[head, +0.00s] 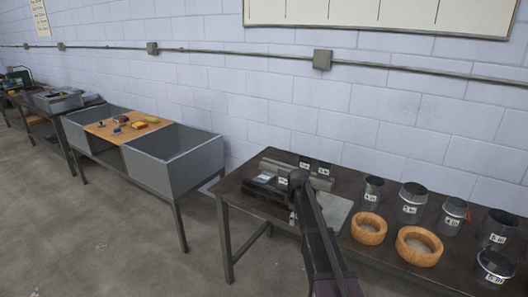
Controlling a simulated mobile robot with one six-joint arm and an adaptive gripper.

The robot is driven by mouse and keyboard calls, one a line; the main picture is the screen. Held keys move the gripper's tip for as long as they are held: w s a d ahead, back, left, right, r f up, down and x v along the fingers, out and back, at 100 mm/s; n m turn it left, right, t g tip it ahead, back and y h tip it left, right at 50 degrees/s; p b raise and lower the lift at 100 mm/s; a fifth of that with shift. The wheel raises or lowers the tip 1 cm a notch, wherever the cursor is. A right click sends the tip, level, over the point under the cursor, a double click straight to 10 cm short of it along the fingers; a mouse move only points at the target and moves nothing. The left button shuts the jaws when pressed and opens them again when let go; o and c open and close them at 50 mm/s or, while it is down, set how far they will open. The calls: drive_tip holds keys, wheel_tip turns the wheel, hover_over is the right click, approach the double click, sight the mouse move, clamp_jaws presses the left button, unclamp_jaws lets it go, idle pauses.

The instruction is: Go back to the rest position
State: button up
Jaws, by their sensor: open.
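My arm (318,232) reaches up from the bottom edge over the front of the right-hand dark workbench (248,203). It ends in view at a rounded dark joint (298,179), in front of the equipment on the bench. I cannot make out my gripper's fingers; they do not show beyond or below this joint. No held object shows.
The bench carries a grey forming machine (283,168), a pale metal sheet (337,212), two wooden rings (368,229) (420,246) and several labelled metal cans (411,203). Left stand a grey-binned table (172,168) and another bench (30,108). Floor (110,235) is clear at front left.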

drive_tip(key=s+m, duration=1)
drive_tip(key=s, duration=1.8)
drive_tip(key=shift+s+a+m, duration=0.3)
drive_tip(key=shift+s, duration=0.1)
